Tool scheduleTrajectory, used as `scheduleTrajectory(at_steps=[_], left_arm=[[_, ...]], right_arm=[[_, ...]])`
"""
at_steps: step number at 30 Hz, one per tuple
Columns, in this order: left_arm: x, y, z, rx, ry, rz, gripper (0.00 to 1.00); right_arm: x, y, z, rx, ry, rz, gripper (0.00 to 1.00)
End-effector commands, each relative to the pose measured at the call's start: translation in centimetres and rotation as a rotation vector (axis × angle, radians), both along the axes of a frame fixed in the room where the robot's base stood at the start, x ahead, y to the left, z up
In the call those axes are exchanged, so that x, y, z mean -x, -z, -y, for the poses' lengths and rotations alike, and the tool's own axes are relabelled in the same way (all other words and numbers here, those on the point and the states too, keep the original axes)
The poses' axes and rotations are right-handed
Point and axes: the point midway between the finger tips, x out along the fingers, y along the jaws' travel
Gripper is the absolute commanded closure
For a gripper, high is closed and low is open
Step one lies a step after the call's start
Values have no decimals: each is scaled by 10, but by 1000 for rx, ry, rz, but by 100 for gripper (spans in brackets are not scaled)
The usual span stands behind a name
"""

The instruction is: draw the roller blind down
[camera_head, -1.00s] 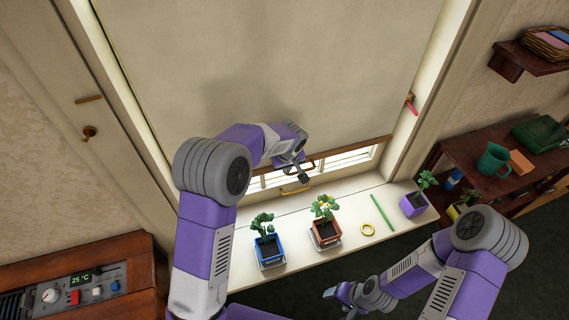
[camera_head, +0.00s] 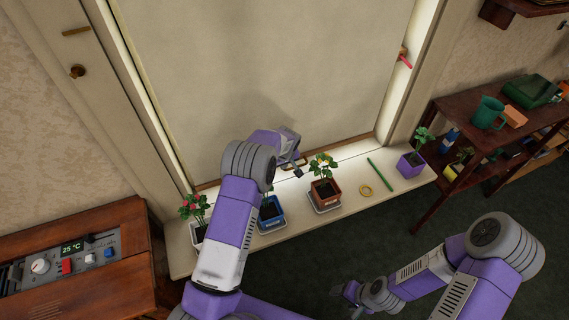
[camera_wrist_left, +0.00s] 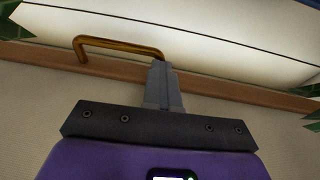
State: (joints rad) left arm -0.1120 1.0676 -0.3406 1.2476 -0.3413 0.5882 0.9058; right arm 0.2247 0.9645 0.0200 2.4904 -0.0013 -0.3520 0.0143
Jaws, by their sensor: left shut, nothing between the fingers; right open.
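The cream roller blind (camera_head: 260,70) hangs over the window, its wooden bottom bar (camera_head: 350,143) low, close to the white sill (camera_head: 403,186). The bar also crosses the left wrist view (camera_wrist_left: 235,88). A brass pull handle (camera_wrist_left: 118,46) stands out from the bar there. My left gripper (camera_head: 297,168) is at the bar near the sill. Its fingers (camera_wrist_left: 161,68) are shut and empty, with tips by the handle's right end; I cannot tell whether they touch it. My right gripper (camera_head: 346,291) is open and empty, low in front of the sill.
Potted plants line the sill: a red-flowered one (camera_head: 196,215), a blue pot (camera_head: 271,211), a terracotta pot (camera_head: 325,190) and a purple pot (camera_head: 410,164). A yellow ring (camera_head: 365,190) and green stick (camera_head: 380,174) lie there. A radio-like cabinet (camera_head: 75,265) stands left, a shelf (camera_head: 455,125) right.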

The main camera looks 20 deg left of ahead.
Motion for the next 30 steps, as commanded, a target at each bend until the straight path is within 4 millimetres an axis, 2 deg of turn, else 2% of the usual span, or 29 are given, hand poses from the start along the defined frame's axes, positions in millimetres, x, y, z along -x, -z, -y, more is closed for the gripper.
scheduleTrajectory(at_steps=[1,10,15,17,23,30], left_arm=[[2,6,-1,-1,-1,-6,100],[3,9,-1,0,-2,-11,100],[4,3,-1,0,-2,-12,100],[5,-5,-1,0,-2,-11,100],[5,-52,-2,0,1,5,100],[20,-104,7,-1,2,6,100]], right_arm=[[0,1,0,0,0,0,32],[0,1,0,0,0,0,32],[0,-3,0,0,0,0,32],[0,-8,0,0,0,0,32],[0,-32,0,0,0,0,32],[0,-47,0,0,0,0,32]])
